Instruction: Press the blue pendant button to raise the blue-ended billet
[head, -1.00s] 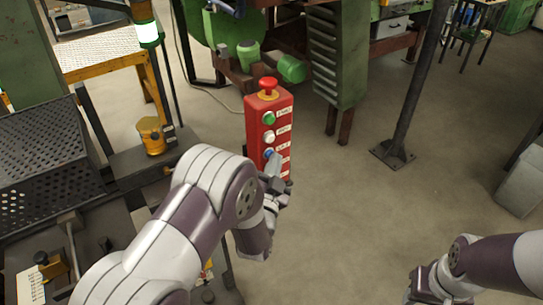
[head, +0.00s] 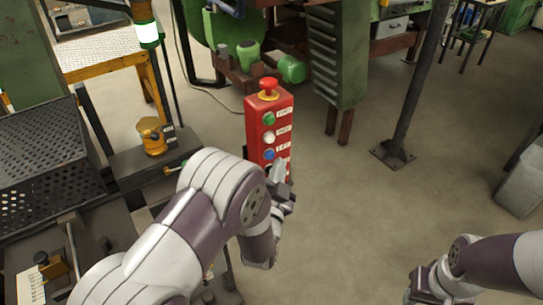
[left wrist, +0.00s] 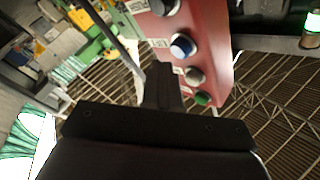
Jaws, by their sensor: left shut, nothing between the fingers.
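The red pendant box (head: 269,132) stands upright in the middle of the head view, with a column of labelled buttons. Its blue button (head: 269,155) is below the green and white ones and is uncovered. My left gripper (head: 278,172) is shut and empty, its tips just below and right of the blue button in the head view. In the left wrist view, the blue button (left wrist: 182,46) shows just beyond the shut fingertips (left wrist: 160,68), with a gap in the picture. My right gripper is partly cut off at the lower right. No blue-ended billet can be made out.
A red mushroom button (head: 268,84) tops the pendant. A green button (head: 268,118) and a white button (head: 269,138) sit above the blue one. A perforated dark bench (head: 45,150) stands left; a dark post (head: 415,90) stands right. The floor right of the pendant is clear.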

